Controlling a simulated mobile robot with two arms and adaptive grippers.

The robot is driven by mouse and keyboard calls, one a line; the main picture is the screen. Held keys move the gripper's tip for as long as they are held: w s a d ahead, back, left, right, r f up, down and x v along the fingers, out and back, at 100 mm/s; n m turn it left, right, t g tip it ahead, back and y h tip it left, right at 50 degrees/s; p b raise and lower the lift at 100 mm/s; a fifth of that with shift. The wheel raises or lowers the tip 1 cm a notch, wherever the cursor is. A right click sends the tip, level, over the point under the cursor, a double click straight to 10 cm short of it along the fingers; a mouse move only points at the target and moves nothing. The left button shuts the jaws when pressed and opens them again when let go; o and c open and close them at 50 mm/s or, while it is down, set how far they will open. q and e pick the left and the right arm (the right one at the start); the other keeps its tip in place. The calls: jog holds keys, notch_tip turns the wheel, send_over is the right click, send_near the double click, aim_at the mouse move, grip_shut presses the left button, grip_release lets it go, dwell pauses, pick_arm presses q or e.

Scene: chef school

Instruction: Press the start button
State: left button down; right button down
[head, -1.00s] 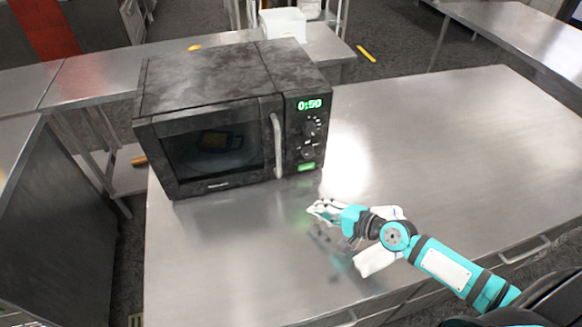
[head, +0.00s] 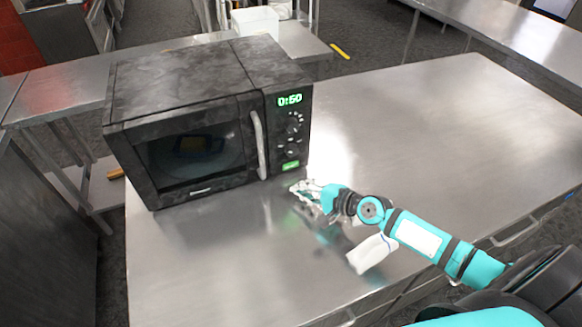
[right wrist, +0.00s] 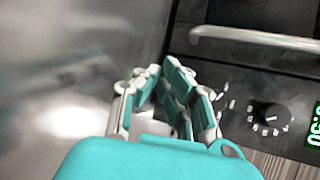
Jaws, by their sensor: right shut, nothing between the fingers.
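A dark microwave (head: 180,110) stands on the steel table with its door shut. Its green start button (head: 291,165) is at the bottom of the control panel, below two knobs and the lit green display (head: 289,100). My right gripper (head: 298,188) is shut and empty, just in front of the panel and a little below the button; I cannot tell whether it touches. In the right wrist view, the fingers (right wrist: 168,72) lie beside a knob (right wrist: 270,117), with the display (right wrist: 315,130) at the right edge. The button is not visible there. My left gripper is not in view.
The steel table (head: 430,130) is bare to the right of the microwave. The microwave's door handle (head: 258,145) stands out left of the panel. A white container (head: 255,21) stands on another counter behind.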

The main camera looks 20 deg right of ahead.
aim_at(291, 166)
jog(key=w+b, duration=0.1)
jog(key=w, duration=0.2)
jog(key=shift+w+d+f, duration=0.1)
jog(key=shift+w, duration=1.1)
dwell(0.5)
jog(key=shift+w+b, duration=0.35)
jog(key=shift+w, duration=0.05)
